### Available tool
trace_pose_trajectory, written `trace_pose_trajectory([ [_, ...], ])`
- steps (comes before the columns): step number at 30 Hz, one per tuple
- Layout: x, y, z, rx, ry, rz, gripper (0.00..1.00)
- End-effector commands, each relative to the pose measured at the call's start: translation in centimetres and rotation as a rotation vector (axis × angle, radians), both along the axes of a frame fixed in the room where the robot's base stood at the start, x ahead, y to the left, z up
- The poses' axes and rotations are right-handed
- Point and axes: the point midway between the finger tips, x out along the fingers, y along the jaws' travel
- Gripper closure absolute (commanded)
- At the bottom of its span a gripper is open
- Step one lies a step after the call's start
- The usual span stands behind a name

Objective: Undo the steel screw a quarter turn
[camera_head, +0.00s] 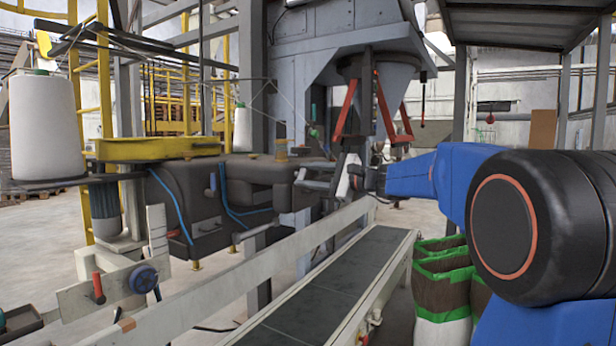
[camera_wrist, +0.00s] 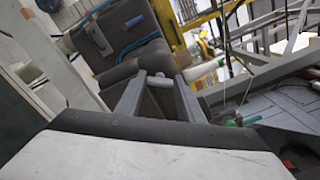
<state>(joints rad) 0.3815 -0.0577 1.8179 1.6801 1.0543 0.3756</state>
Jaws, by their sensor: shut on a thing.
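The steel screw (camera_wrist: 160,82) shows as a small light-grey bar between my fingertips in the wrist view, against the dark sewing head (camera_wrist: 118,45). My gripper (camera_wrist: 158,84) is shut on it, one grey finger on each side. In the head view my gripper (camera_head: 306,179) reaches in from the right to the right end of the dark sewing head (camera_head: 190,180). The screw is too small and covered there to make out. I cannot tell how far it is turned.
A conveyor (camera_head: 340,272) with pale side rails runs below the sewing head. The hopper (camera_head: 385,85) and its red arms hang above and behind my gripper. Green-and-brown bags (camera_head: 441,275) stand at the right of the conveyor. A white thread cone (camera_head: 45,127) stands at left.

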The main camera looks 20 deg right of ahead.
Motion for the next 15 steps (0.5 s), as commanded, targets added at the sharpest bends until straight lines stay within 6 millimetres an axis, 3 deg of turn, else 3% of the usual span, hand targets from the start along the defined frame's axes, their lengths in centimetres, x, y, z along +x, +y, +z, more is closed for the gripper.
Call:
trace_pose_trajectory([
  [15, -0.04, 0.03, -0.12, -0.344, -0.268, 0.001, 0.88],
])
